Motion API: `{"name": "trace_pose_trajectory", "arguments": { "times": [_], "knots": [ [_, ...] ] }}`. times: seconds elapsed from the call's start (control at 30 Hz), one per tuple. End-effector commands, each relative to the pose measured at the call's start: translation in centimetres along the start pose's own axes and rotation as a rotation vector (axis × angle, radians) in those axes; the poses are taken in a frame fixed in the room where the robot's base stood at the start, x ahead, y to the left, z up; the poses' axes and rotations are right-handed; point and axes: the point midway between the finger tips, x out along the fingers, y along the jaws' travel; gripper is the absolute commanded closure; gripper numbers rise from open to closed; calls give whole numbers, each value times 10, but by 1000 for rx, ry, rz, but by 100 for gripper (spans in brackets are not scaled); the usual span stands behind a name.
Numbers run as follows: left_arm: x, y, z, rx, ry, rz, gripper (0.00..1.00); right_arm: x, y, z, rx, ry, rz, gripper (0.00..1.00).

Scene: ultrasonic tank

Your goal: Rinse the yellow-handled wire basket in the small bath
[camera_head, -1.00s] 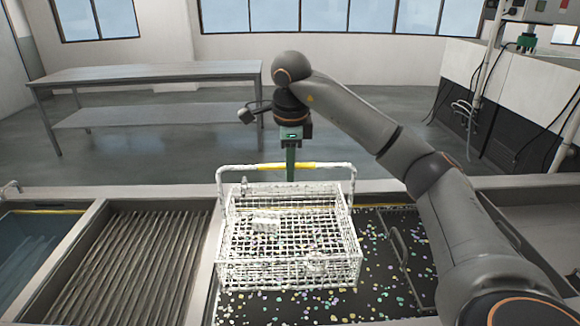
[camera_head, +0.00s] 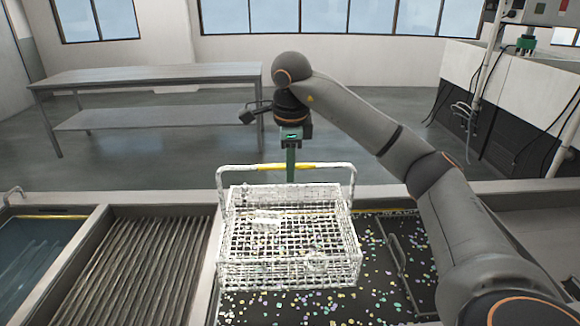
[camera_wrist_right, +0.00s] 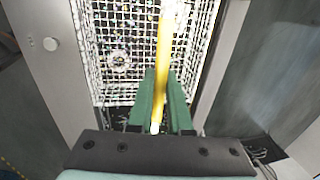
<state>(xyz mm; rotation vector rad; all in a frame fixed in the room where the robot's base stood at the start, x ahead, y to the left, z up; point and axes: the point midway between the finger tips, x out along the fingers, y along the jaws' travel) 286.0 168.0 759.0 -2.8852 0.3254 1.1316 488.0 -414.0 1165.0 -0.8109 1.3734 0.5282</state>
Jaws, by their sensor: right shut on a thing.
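The white wire basket (camera_head: 290,275) hangs over the dark bay strewn with coloured chips in the head view. Its yellow handle grip (camera_head: 300,166) spans the top. My right gripper (camera_head: 290,168) is shut on this handle from above. In the right wrist view the green fingers (camera_wrist_right: 165,95) lie on either side of the yellow bar (camera_wrist_right: 164,50), with the basket mesh (camera_wrist_right: 105,50) beyond. A small pale piece (camera_head: 266,222) shows inside the basket. The small bath (camera_head: 35,255), with bluish water, is at the far left. My left gripper does not show.
A ribbed drain section (camera_head: 150,260) lies between the water bath and the chip-strewn bay (camera_head: 385,275). A raised metal rim (camera_head: 207,275) separates these two. A steel table (camera_head: 150,75) stands behind, across open floor.

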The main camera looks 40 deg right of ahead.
Motion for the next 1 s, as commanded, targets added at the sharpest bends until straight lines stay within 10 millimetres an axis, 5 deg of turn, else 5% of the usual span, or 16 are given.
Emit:
{"name": "trace_pose_trajectory", "arguments": {
  "times": [0.53, 1.0],
  "knots": [
    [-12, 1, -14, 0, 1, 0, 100, -49, -10, 1, 0, -6, -6, 100],
    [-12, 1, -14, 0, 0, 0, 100, -54, -11, 0, 1, -4, -4, 100]
  ]
}}
